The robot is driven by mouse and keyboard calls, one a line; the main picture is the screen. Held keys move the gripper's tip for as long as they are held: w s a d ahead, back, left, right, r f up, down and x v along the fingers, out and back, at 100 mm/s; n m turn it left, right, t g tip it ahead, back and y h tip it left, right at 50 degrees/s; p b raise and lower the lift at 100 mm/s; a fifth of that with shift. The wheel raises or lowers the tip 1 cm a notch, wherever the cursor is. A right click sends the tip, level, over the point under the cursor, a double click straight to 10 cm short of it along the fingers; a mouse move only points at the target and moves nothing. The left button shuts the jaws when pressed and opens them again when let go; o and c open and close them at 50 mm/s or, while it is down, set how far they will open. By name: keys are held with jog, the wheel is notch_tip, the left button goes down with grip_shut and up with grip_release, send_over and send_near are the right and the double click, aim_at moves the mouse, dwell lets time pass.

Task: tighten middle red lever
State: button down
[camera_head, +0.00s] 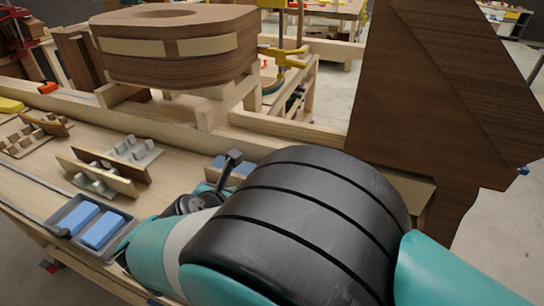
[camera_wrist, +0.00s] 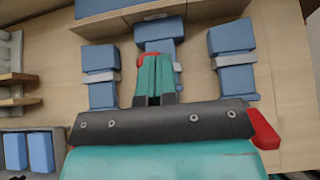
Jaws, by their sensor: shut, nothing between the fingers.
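In the wrist view my gripper (camera_wrist: 155,62) is shut, its two teal fingers side by side. A small red lever (camera_wrist: 142,60) shows at the fingertips, in front of the middle blue block (camera_wrist: 160,29). The fingers hide part of it, and I cannot tell whether they touch it. A second red piece (camera_wrist: 264,130), perhaps another lever, shows at the right edge of the gripper's dark body, which partly covers it. In the head view my arm covers this area, and I cannot make out the red levers there.
Blue blocks stand left (camera_wrist: 100,60) and right (camera_wrist: 231,37) of the middle one. A grey tray with blue blocks (camera_wrist: 41,152) lies at lower left. In the head view a wooden form (camera_head: 180,65) and a tall dark panel (camera_head: 425,70) stand beyond my arm.

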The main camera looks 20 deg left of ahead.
jog(key=shift+w+d+f+b, duration=0.1)
jog(key=shift+w+f+b, duration=0.15)
jog(key=shift+w, duration=0.6)
jog(key=shift+w+f+b, duration=0.2)
jog(key=shift+w, duration=0.65)
jog(key=shift+w+d+f+b, duration=0.1)
jog(key=shift+w+f+b, duration=0.15)
jog(key=shift+w, duration=0.6)
jog(key=shift+w+r, duration=0.1)
